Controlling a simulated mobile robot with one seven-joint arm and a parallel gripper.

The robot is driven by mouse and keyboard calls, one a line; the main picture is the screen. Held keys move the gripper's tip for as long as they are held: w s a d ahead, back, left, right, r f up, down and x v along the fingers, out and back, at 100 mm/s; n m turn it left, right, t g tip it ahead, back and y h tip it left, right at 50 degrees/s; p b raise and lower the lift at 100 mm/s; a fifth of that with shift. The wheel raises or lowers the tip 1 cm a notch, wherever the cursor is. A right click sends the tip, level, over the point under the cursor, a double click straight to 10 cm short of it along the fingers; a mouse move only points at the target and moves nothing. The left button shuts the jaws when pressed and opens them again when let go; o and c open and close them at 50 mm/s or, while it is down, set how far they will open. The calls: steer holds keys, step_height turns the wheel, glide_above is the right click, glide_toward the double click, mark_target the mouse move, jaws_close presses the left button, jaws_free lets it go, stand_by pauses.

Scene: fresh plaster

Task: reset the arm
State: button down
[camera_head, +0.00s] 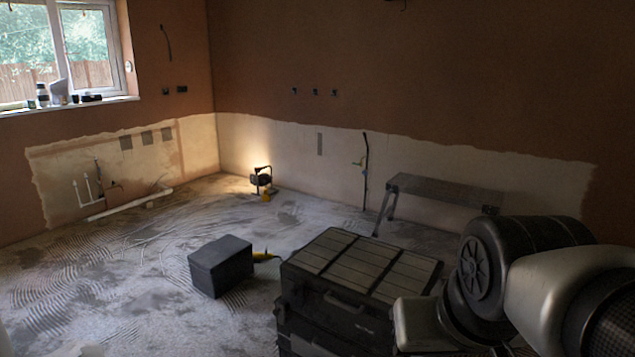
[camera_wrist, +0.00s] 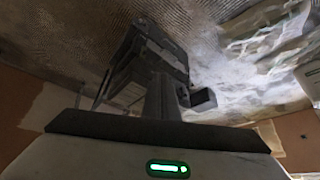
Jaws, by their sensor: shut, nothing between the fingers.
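My gripper (camera_wrist: 161,88) shows in the wrist view as a dark, narrow shape rising from the wide black bar of the hand. It is shut and empty. A green light glows on the pale housing below it. In the head view my arm fills the lower right corner, and the gripper itself cannot be made out there. The black toolbox stack (camera_head: 350,277) with a slatted lid stands just left of my arm. The stack also shows tilted behind the gripper in the wrist view (camera_wrist: 146,50).
A dark box (camera_head: 221,266) sits on the dusty floor (camera_head: 110,290) left of the stack. A work platform (camera_head: 440,190) stands behind the stack along the wall. A lit work lamp (camera_head: 262,180) stands near the corner. The floor at left is largely clear.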

step_height(320, 180, up, 22)
steer(key=s+p, duration=0.1)
steer(key=p, duration=2.1)
steer(key=shift+s+r, duration=0.2)
steer(key=shift+s, duration=0.2)
